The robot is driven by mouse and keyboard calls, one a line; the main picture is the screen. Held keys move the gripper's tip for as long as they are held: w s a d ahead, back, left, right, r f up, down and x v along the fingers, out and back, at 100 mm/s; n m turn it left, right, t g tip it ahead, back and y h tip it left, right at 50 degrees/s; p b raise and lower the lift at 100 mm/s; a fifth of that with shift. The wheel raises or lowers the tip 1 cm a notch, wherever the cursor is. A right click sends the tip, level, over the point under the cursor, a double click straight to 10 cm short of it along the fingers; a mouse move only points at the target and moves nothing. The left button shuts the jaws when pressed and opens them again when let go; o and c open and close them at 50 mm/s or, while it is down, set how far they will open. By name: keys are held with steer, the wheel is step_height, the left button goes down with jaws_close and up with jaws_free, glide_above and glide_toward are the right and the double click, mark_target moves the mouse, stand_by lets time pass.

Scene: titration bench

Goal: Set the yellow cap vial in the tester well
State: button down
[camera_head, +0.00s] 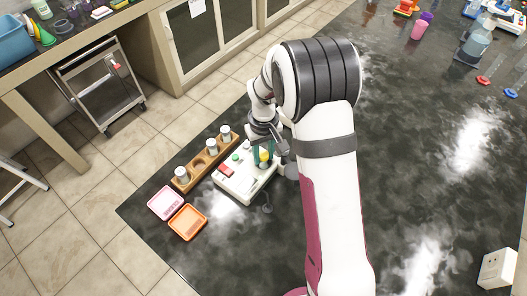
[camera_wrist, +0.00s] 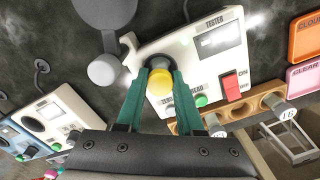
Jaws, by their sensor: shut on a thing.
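The yellow cap vial (camera_wrist: 160,83) is between the two teal fingers of my gripper (camera_wrist: 159,74), which is shut on it. In the wrist view its cap faces the camera and its body is hidden below. The yellow cap also shows in the head view (camera_head: 264,155).
A wooden rack (camera_head: 197,170) with several white-capped vials stands left of the tester. A pink tray (camera_head: 166,203) and an orange tray (camera_head: 188,222) lie in front of the rack. Another white device (camera_wrist: 50,118) is at the left in the wrist view.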

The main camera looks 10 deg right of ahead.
steer(key=shift+f, duration=0.3)
steer(key=shift+c, duration=2.3)
jaws_free()
steer(key=shift+o, duration=0.3)
steer(key=o, duration=0.3)
steer(key=shift+o, duration=0.2)
steer(key=shift+r, duration=0.15)
steer(key=shift+r, duration=2.9)
